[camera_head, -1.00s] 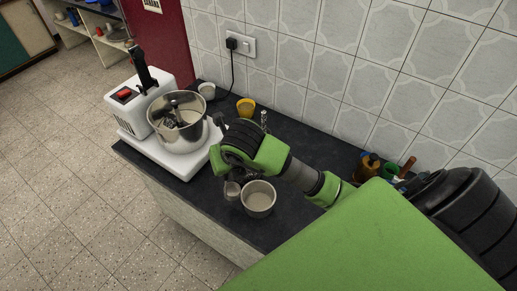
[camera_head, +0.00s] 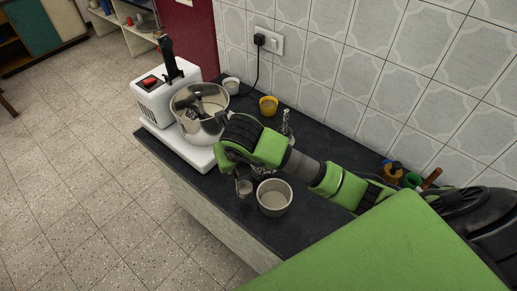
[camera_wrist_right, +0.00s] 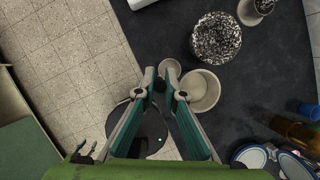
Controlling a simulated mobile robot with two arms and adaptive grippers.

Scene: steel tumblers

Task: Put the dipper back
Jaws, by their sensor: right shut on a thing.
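The dipper (camera_head: 244,188) is a small steel cup on an upright handle. My right gripper (camera_head: 233,172) is shut on its handle, with the cup hanging below the fingers. In the wrist view my right gripper (camera_wrist_right: 161,77) has its fingertips close together, and the dipper's cup (camera_wrist_right: 173,67) shows just past them. A plain steel pot (camera_head: 274,198) stands open beside the dipper on the dark counter, and it also shows in the wrist view (camera_wrist_right: 204,92). My fingers hide most of the handle. My left gripper is not seen.
A white mixer (camera_head: 158,95) with a steel bowl (camera_head: 201,128) stands left of my gripper. A yellow cup (camera_head: 268,105) and a white cup (camera_head: 231,85) are at the wall. Bottles (camera_head: 393,170) stand at right. A sparkling round thing (camera_wrist_right: 216,38) lies beyond the pot.

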